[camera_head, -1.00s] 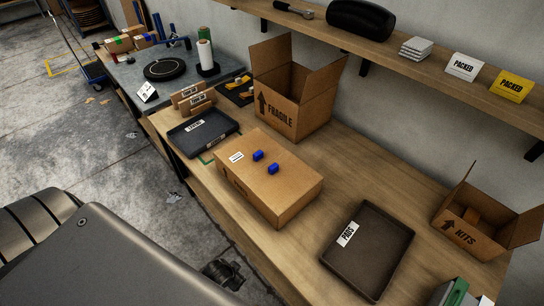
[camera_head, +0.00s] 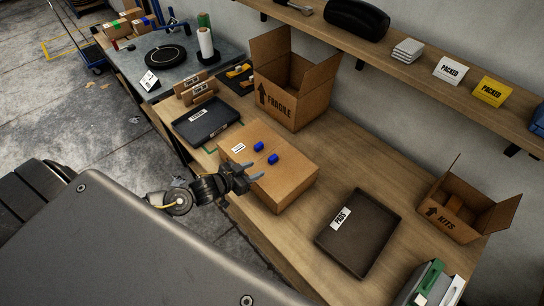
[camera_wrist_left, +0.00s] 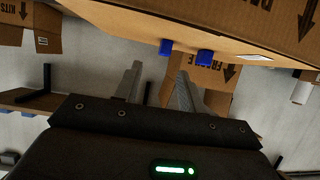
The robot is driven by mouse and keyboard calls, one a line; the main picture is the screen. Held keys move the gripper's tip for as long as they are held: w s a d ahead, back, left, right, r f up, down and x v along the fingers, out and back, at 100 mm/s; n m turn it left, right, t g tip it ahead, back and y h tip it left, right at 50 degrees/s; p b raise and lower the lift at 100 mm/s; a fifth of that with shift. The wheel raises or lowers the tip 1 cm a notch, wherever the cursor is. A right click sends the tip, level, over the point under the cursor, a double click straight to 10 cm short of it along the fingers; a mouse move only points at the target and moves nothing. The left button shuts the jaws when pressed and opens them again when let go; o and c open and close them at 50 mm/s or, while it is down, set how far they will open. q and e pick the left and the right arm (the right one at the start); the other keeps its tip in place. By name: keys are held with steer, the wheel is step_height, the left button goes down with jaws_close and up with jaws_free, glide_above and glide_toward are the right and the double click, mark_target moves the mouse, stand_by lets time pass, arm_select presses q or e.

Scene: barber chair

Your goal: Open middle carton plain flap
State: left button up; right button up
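The middle carton (camera_head: 285,184) is a closed brown box on the wooden bench. Two blue tabs stand on its top, one (camera_head: 259,146) nearer the white label (camera_head: 238,148), the other (camera_head: 272,158) on the plain part. My left gripper (camera_head: 253,170) has come in from the left, by the carton's near left side, its fingers pointing toward the tabs. It also shows in the left wrist view (camera_wrist_left: 156,88), fingers apart with nothing between them. There the carton (camera_wrist_left: 120,22) and both tabs lie beyond the fingertips. Contact with the carton cannot be told. My right gripper is out of view.
An open FRAGILE carton (camera_head: 287,105) stands behind. A black tray (camera_head: 205,122) lies to the left. A shelf (camera_head: 420,75) runs above the bench.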

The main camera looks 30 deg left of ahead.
mark_target(271, 159)
arm_select(q)
steer(key=shift+w+a, duration=0.35)
steer(key=shift+a, duration=0.25)
steer(key=shift+w+d, duration=0.2)
steer(key=shift+w, duration=0.25)
steer(key=p+x, duration=0.2)
steer(key=x, duration=0.6)
steer(key=shift+w+d, duration=0.2)
steer(key=shift+w, duration=0.05)
steer(key=shift+w+d+f, duration=0.2)
steer(key=shift+w+f, duration=0.1)
steer(key=shift+w, duration=0.25)
jaws_close()
